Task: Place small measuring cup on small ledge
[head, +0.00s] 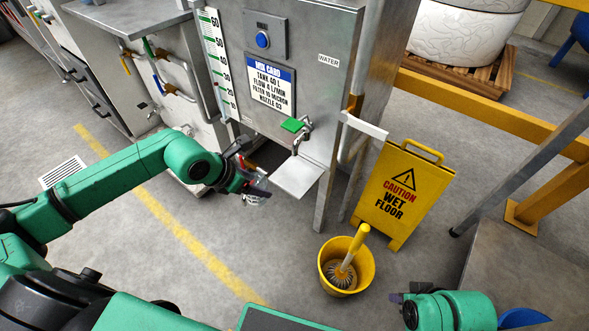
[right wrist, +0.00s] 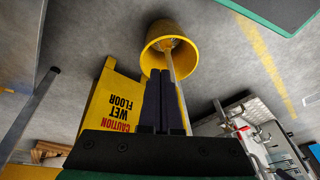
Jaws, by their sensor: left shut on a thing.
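The small measuring cup (head: 256,199) looks clear with faint markings. It is in my left gripper (head: 254,184), which is shut on it, and the fingers partly hide it. The small ledge (head: 299,177) is a bare metal plate on the front of the tank cabinet, below a tap with a green handle (head: 293,125). The cup is just left of the ledge in the head view, apart from it. My right gripper (right wrist: 162,75) is shut and empty; in the head view it shows at the lower right (head: 398,298), far from the ledge.
A yellow bucket (head: 327,263) with a brush stands on the floor below the ledge. A yellow wet-floor sign (head: 405,193) stands to its right. The cabinet (head: 333,90) rises behind the ledge. Open floor lies left of the bucket.

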